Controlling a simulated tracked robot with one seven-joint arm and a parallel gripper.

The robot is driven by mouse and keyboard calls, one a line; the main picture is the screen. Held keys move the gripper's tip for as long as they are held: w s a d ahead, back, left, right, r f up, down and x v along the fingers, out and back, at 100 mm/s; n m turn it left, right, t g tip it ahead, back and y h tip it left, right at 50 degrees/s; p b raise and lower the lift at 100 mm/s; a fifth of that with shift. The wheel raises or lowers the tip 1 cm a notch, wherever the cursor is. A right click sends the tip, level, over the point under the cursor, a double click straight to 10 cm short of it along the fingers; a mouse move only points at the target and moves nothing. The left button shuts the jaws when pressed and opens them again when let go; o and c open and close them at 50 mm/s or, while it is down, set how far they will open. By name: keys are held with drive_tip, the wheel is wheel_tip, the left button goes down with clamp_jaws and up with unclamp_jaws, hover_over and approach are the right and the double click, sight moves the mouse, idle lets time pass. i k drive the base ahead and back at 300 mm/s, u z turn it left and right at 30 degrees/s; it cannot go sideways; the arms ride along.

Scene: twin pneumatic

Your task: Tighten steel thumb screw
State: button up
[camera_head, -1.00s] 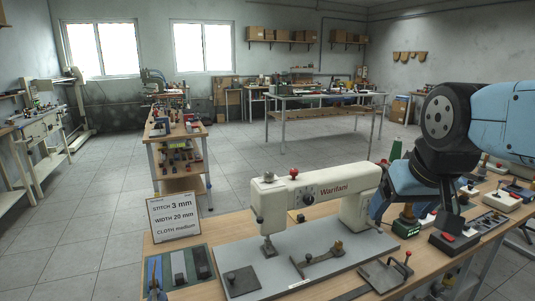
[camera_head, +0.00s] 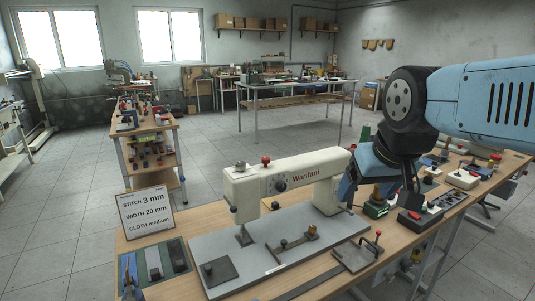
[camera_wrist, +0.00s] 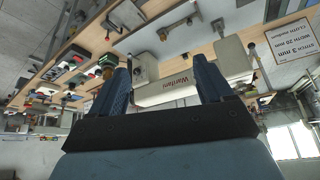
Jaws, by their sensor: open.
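A cream sewing machine (camera_head: 290,180) marked "Waritani" stands on a grey base plate (camera_head: 225,248) on the bench. A small grey metal knob (camera_head: 240,164) and a red knob (camera_head: 265,159) are on top of its head; a dark dial (camera_head: 280,183) is on its side. On the plate, a guide carries a brownish upright screw (camera_head: 311,232). I cannot tell which part is the steel thumb screw. My gripper (camera_head: 352,192) hangs right of the machine's column. In the wrist view, my gripper (camera_wrist: 163,75) is open, its blue fingers apart with nothing held; the machine (camera_wrist: 165,88) shows beyond.
A sign (camera_head: 146,210) reading stitch 3 mm, width 20 mm, cloth medium stands left of the machine. A dark plate with a red-topped lever (camera_head: 376,240) lies at the bench front. Several small devices crowd the bench's right side.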

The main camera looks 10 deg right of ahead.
sight(390, 279)
drive_tip(key=u, duration=1)
drive_tip(key=k, duration=1.25)
drive_tip(key=z, duration=1.2)
drive_tip(key=i, duration=1)
drive_tip(key=z, duration=0.05)
